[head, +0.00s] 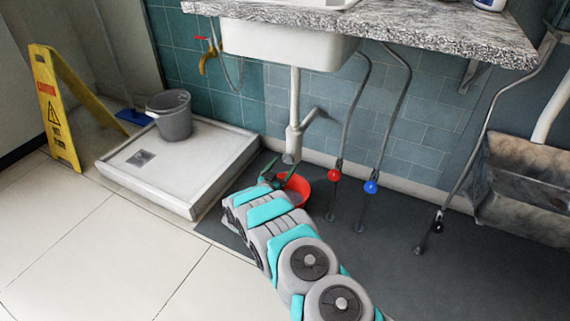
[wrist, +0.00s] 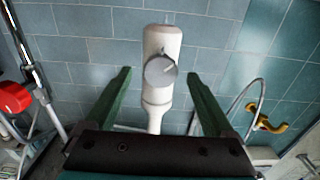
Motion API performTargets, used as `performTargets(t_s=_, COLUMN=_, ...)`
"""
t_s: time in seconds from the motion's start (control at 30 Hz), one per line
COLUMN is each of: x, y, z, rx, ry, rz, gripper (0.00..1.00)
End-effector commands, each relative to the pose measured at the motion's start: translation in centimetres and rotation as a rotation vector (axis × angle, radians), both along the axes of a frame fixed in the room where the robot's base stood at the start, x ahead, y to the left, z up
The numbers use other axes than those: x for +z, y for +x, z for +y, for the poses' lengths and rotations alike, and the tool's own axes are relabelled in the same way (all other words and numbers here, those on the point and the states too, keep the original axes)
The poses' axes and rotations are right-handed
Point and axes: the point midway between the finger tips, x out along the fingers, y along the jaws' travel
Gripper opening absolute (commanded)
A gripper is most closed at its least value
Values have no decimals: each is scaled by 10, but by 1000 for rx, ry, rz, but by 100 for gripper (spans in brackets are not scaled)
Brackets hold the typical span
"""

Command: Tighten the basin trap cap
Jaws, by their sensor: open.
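The white basin trap (head: 294,138) hangs on a pipe below the sink. Its grey round cap (wrist: 160,71) faces me in the wrist view, with a light mark line on its face. In the head view the cap (head: 290,158) shows at the trap's lower end. My gripper (wrist: 158,76) is open, with one green finger on each side of the cap and a visible gap on both sides. In the head view my gripper (head: 278,179) is just below the trap. I cannot tell how far the fingertips are from the cap in depth.
A red bowl (head: 299,189) sits on the floor under the trap, partly behind my arm. Hoses with a red valve (head: 334,175) and a blue valve (head: 371,187) hang at right. A shower tray (head: 180,168) with a grey bucket (head: 170,116) lies left, near a yellow sign (head: 54,108).

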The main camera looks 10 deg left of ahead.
Motion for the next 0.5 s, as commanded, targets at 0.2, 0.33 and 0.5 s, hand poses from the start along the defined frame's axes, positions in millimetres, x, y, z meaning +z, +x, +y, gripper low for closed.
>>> performTargets(t_s=0.2, x=0, y=15, z=-5, rx=2, ry=0, rz=2, gripper=89)
performTargets(t_s=0.33, x=0, y=16, z=-5, rx=3, ry=0, rz=2, gripper=89)
performTargets(t_s=0.5, x=0, y=16, z=-5, rx=3, ry=0, rz=2, gripper=85)
